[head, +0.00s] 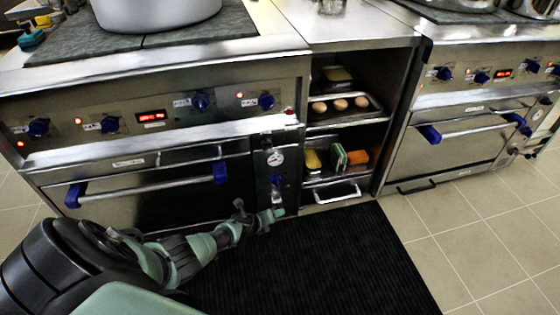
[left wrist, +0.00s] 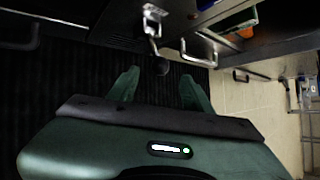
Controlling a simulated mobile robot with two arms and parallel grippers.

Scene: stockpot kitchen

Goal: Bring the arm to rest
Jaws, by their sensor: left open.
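My left arm comes in from the lower left in the head view and reaches over the dark floor mat (head: 340,260). Its left gripper (head: 274,214) is in front of the stove, below the gauge panel and left of the open shelf's lower handle. In the left wrist view the left gripper (left wrist: 158,84) has its two green fingers spread apart, with nothing between them. Dark ribbed mat shows beyond the fingers. My right arm and gripper do not show.
The left stove's oven handle (head: 150,187) and gauge (head: 275,159) are close to the arm. An open shelf (head: 350,121) holds a tray of round brown items and several coloured items below. A second stove (head: 470,150) stands at right. Tiled floor (head: 450,240) at right is clear.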

